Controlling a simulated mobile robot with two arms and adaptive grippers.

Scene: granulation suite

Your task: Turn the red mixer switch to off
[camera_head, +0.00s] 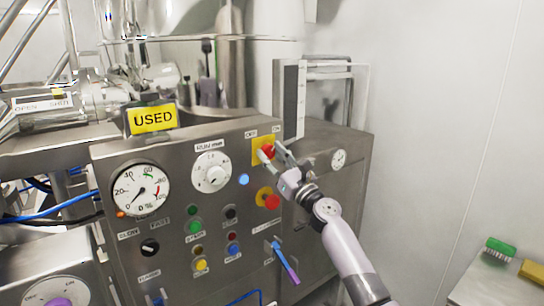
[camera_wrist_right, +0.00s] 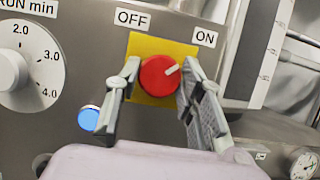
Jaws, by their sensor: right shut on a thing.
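The red mixer switch (camera_head: 265,151) is a round knob on a yellow plate (camera_head: 262,140) on the steel control panel. In the right wrist view the red switch (camera_wrist_right: 158,76) shows between the OFF label (camera_wrist_right: 132,18) and the ON label (camera_wrist_right: 204,37). Its white mark points up and right, towards ON. My right gripper (camera_head: 274,156) is at the switch, with one finger on each side of it. In the right wrist view my right gripper (camera_wrist_right: 160,82) is shut on the knob. My left gripper is not in view.
A red stop button on a yellow base (camera_head: 271,201) sits just below the gripper. A lit blue button (camera_head: 243,180), a RUN min dial (camera_head: 211,172) and a gauge (camera_head: 141,188) are to the left. A side table with brushes (camera_head: 499,248) stands at right.

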